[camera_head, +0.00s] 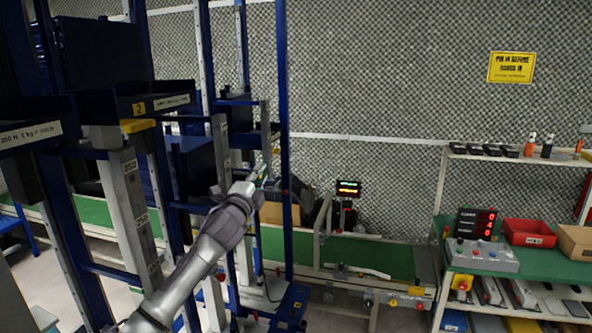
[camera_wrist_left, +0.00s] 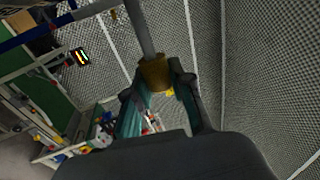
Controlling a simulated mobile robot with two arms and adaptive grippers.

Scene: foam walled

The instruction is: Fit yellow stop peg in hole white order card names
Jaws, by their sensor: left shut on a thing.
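My left gripper (camera_head: 258,175) reaches up and right toward the blue-framed posts, its arm rising from the bottom of the head view. In the left wrist view my left gripper (camera_wrist_left: 160,98) is shut on the yellow stop peg. The peg shows there as a dull yellow knob (camera_wrist_left: 155,72) between the fingers, with a grey rod running upward out of the picture. In the head view the peg is too small to make out. I cannot pick out the white order card. My right gripper is out of view.
Blue uprights (camera_head: 285,140) stand close around my left arm. A shelf bears a yellow "2" label (camera_head: 139,108). A green-topped bench (camera_head: 530,262) at right holds a red tray (camera_head: 529,232), a grey control box (camera_head: 482,255) and a display (camera_head: 476,223). A lit display (camera_head: 348,188) stands mid-scene.

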